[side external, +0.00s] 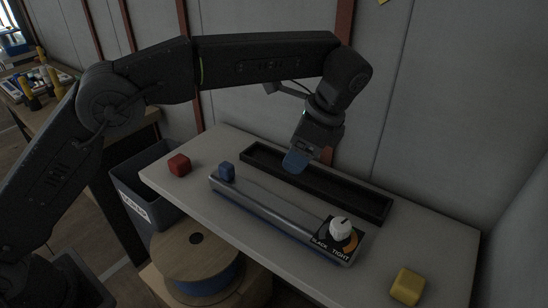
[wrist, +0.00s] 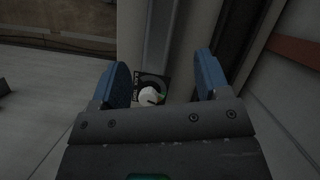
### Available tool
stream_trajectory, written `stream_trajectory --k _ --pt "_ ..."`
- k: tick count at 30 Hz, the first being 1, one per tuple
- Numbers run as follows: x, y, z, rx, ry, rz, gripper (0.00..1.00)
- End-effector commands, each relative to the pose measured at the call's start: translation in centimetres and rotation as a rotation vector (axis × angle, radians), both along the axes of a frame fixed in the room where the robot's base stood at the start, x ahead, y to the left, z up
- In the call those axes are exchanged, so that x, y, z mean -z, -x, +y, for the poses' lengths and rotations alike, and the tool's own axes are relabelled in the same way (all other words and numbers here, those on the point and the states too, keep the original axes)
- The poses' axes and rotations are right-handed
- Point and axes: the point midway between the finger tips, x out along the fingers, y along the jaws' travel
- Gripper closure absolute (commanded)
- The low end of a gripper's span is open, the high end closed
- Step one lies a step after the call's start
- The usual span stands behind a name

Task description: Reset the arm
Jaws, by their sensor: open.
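My gripper (side external: 297,161) hangs over the bench, above the space between a grey bar-shaped fixture and a black tray. In the wrist view my gripper (wrist: 160,82) shows two blue fingers spread apart with nothing between them.
The long black tray (side external: 375,207) looks empty. A red block (side external: 179,165) sits at the bench's left end, a yellow block (side external: 407,287) at its front right. A grey bin (side external: 131,187) and a wooden spool (side external: 195,252) stand below. The wall is close behind the bench.

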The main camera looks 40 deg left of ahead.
Motion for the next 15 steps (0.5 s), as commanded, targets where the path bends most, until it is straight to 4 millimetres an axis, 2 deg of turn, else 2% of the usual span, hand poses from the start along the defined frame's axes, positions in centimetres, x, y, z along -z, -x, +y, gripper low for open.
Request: stream_trajectory --k 4,7,11,15 --pt "-0.6 0.1 0.4 -0.015 0.008 -0.013 0.31" --pt "-2.1 0.6 1.9 -0.062 0.032 -0.051 0.31" --pt "-5.0 2.2 4.9 -0.173 0.088 -0.137 0.31" --pt "-7.5 5.0 8.5 -0.320 0.158 -0.242 0.31"
